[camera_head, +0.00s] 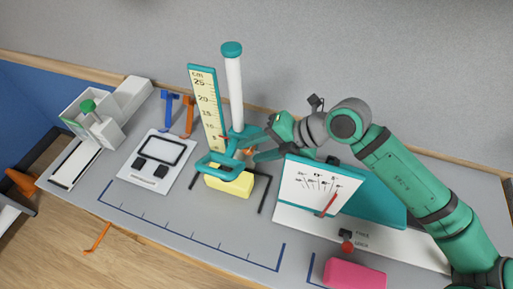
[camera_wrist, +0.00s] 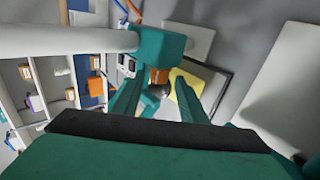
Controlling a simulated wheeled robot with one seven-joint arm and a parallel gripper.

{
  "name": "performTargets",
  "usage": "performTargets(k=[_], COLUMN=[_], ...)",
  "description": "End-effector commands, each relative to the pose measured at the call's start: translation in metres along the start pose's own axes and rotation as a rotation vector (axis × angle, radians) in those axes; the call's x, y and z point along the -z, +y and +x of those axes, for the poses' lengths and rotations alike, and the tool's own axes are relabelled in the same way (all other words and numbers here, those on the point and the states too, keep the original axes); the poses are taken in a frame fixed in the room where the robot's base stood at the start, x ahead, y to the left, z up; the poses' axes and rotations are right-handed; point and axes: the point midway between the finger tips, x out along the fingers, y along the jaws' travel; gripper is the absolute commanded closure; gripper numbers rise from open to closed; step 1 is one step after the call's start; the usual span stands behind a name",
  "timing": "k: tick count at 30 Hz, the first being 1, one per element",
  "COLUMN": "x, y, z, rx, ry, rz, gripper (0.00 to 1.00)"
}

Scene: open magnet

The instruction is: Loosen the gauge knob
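The height gauge stands at the back of the bench. It has a yellow centimetre scale (camera_head: 208,108), a white post (camera_head: 235,95) with a teal cap, and a teal carriage (camera_head: 226,166) low on the post. A small orange part (camera_head: 248,152), seemingly the knob, shows beside the carriage. In the wrist view the orange part (camera_wrist: 160,76) and a dark round end lie between my fingertips. My gripper (camera_head: 258,149) is at the gauge's right side. Its two teal fingers (camera_wrist: 157,84) are apart, with visible gaps beside the knob. Contact with the knob cannot be told.
A yellow block (camera_head: 230,184) lies under the carriage. A white dial panel (camera_head: 310,186) with a red pointer stands close under my arm. A pink block (camera_head: 354,274) is at the front right. Blue and orange hooks (camera_head: 188,115) are left of the scale. The front middle is clear.

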Motion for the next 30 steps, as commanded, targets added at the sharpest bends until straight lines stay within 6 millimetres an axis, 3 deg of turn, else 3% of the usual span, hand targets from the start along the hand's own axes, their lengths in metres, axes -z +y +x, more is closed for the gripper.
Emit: performTargets(k=[1,4,5,20,30], x=[0.000,0.000,0.000,-0.001,-0.002], y=[0.000,0.000,0.000,0.002,0.008], z=[0.000,0.000,0.000,0.000,0.001], rx=[0.000,0.000,0.000,0.025,0.153], ry=[0.000,0.000,0.000,-0.001,0.002], rz=[0.000,-0.001,-0.001,-0.005,-0.004], gripper=[0.74,0.98,1.00,1.00,1.00])
